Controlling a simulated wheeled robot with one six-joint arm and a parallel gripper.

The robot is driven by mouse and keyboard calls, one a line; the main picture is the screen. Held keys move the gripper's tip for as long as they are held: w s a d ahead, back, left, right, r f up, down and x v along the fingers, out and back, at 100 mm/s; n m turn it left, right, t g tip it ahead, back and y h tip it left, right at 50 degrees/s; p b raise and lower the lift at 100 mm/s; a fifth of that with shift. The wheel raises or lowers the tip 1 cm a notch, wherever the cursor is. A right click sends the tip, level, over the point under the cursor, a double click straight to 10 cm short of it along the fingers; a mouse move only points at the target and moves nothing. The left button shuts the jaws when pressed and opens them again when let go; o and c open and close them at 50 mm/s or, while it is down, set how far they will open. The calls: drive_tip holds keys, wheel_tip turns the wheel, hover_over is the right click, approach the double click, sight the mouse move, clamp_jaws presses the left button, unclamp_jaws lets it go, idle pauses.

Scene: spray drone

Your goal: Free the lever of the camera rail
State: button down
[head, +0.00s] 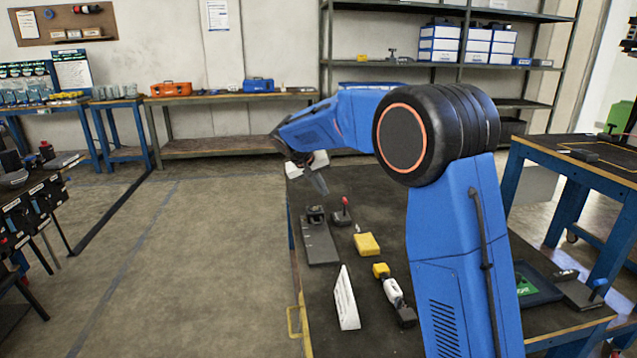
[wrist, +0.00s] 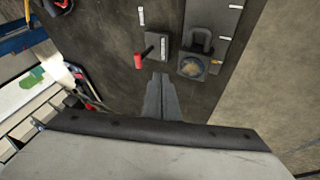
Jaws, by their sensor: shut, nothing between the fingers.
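A long dark plate, which looks like the camera rail (head: 320,245), lies on the table's left side. It also shows in the wrist view (wrist: 228,20), with pale marks. At one end sits a dark block (head: 316,213) with a grey loop and round face, seen in the wrist view (wrist: 193,65). Beside it, apart, stands a small grey base with a red-tipped lever (head: 343,208), also in the wrist view (wrist: 139,61). I cannot tell which part is the rail's lever. My gripper (head: 320,186) is shut and empty above the table; its tips (wrist: 160,78) appear between lever base and block.
A yellow box (head: 367,244), a white upright panel (head: 346,299) and a yellow-white-black item (head: 393,290) lie nearer on the table. A dark tray (head: 536,283) is at the right. Another table (head: 575,148) stands at right.

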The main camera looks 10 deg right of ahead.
sight(345, 208)
drive_tip(key=shift+w+d+f, duration=0.15)
drive_tip(key=shift+d+f, duration=0.4)
drive_tip(key=shift+d, duration=0.35)
drive_tip(key=shift+w+d+f, duration=0.2)
drive_tip(key=shift+d+f, duration=0.35)
drive_tip(key=shift+d, duration=0.3)
drive_tip(key=shift+w+d+f, duration=0.15)
drive_tip(key=shift+d+f, duration=0.4)
drive_tip(key=shift+d, duration=0.35)
